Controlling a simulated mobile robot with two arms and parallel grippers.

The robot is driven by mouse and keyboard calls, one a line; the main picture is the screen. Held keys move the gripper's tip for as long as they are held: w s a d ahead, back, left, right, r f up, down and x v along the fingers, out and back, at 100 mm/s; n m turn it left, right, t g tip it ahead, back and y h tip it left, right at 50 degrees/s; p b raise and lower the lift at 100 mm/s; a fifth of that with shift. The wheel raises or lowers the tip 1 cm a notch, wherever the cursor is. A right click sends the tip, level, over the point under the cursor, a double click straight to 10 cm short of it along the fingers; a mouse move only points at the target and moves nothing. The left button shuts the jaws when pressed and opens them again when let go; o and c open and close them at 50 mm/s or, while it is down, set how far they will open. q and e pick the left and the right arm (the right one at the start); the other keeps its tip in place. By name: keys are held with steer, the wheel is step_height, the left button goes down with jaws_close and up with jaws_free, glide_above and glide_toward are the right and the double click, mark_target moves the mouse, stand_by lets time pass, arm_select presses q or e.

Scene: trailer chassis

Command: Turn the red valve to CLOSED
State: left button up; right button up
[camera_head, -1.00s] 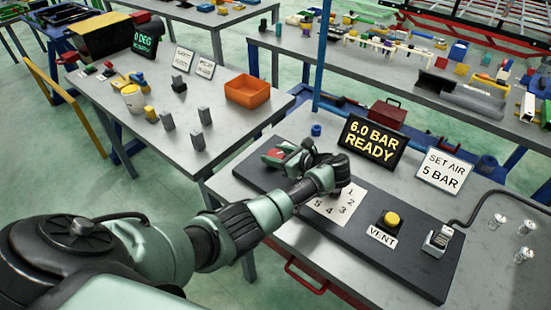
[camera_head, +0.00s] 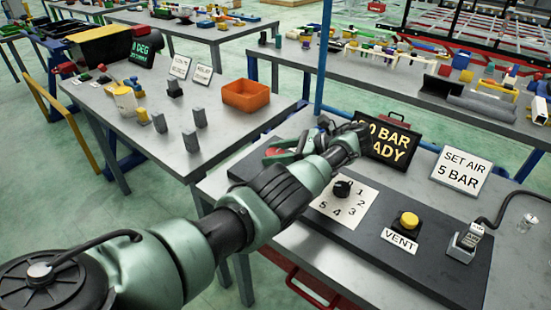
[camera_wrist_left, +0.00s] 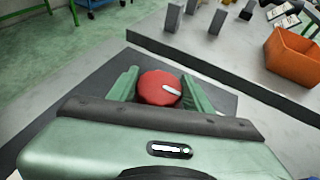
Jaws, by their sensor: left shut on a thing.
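The red valve (camera_wrist_left: 160,90) is a round red knob with a pale bar mark on its top. In the left wrist view it sits between the two green fingers of my left gripper (camera_wrist_left: 160,83), which is shut on it. The pale mark slants down to the right. In the head view only a little of the red valve (camera_head: 274,151) shows at the left end of the dark board, beside my left gripper (camera_head: 287,148). No CLOSED marking is readable. My right gripper is not in view.
The dark board (camera_head: 330,236) also carries a black dial (camera_head: 342,188) and a yellow VENT button (camera_head: 408,219). My arm partly covers a display (camera_head: 390,139). A sign (camera_head: 461,173) reads SET AIR 5 BAR. An orange bin (camera_head: 246,96) stands on the neighbouring table.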

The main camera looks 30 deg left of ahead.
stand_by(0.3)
arm_select(q)
steer(key=o, duration=1.4)
steer(key=shift+c, duration=0.2)
